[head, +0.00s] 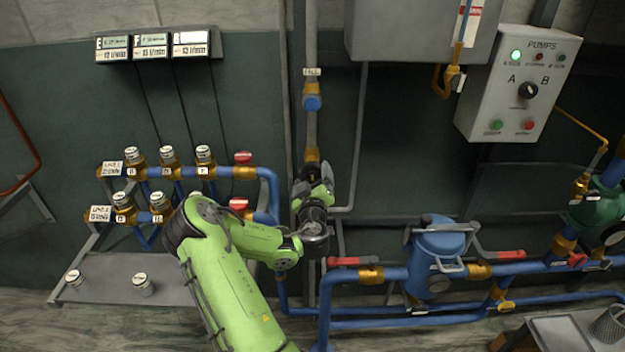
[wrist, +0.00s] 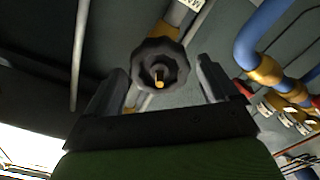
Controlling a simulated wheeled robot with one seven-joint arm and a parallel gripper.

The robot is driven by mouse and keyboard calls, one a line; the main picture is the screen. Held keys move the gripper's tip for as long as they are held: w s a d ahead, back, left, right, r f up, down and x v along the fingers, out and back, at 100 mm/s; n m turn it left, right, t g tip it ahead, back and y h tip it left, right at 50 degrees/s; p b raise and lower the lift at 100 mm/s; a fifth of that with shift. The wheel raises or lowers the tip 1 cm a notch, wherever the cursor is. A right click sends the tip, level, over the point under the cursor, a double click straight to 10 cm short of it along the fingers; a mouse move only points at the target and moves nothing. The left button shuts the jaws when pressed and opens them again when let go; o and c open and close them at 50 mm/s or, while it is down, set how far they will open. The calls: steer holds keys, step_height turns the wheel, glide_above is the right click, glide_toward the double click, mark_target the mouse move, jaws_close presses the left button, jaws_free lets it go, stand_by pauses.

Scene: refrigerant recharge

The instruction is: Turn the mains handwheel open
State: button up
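The mains handwheel (wrist: 158,52) is a dark, lobed wheel with a brass-coloured stem end at its centre, ahead of my gripper in the wrist view. My gripper (wrist: 161,68) is open, with one dark finger to each side of the wheel in the picture. Gaps show between the wheel and both fingers. I cannot tell whether the fingertips reach around the rim or stop short of it. In the head view my green arm reaches up to the vertical grey pipe (head: 311,130), and its wrist hides most of the wheel and the fingers.
Blue pipes with brass fittings and a red-handled valve (head: 243,158) stand left of the arm. A blue strainer vessel (head: 438,258) and another red lever (head: 352,261) are to the right. A PUMPS control box (head: 518,85) hangs at upper right. A grey bench (head: 115,285) is at lower left.

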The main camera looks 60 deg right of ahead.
steer(key=shift+o, duration=0.2)
steer(key=shift+s+a+f+b, duration=0.1)
steer(key=shift+a+b, duration=0.1)
steer(key=shift+b, duration=0.1)
steer(key=b+v, duration=0.4)
steer(key=v, duration=0.2)
steer(key=shift+a, duration=0.3)
steer(key=shift+s, duration=0.15)
